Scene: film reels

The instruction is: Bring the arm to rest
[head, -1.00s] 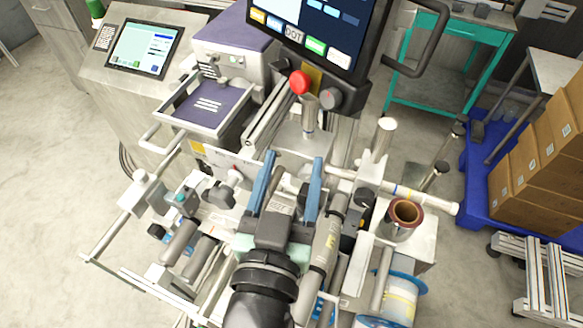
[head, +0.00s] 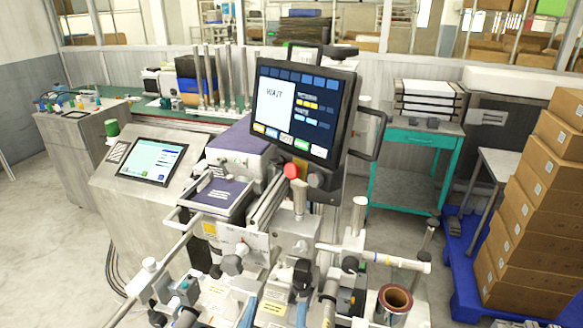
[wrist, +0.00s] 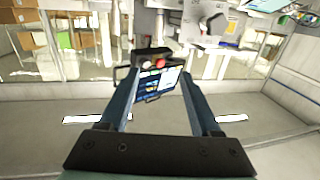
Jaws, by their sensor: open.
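My gripper (head: 276,304) shows at the bottom edge of the head view, where only its two blue fingers are seen. The fingers stand apart with nothing held between them. They are in front of the labelling machine's lower rollers and knobs. In the wrist view my gripper (wrist: 160,80) is also open and empty, with both fingers pointing toward the machine's screen (wrist: 163,82). The rest of my arm is below the head view's edge and hidden.
The machine's monitor (head: 304,112) and red button (head: 291,171) stand just beyond. A reel core (head: 395,299) sits at lower right. Stacked cartons (head: 535,215) on a blue pallet (head: 466,290) are at right. A teal bench (head: 412,140) stands behind. Floor at left is clear.

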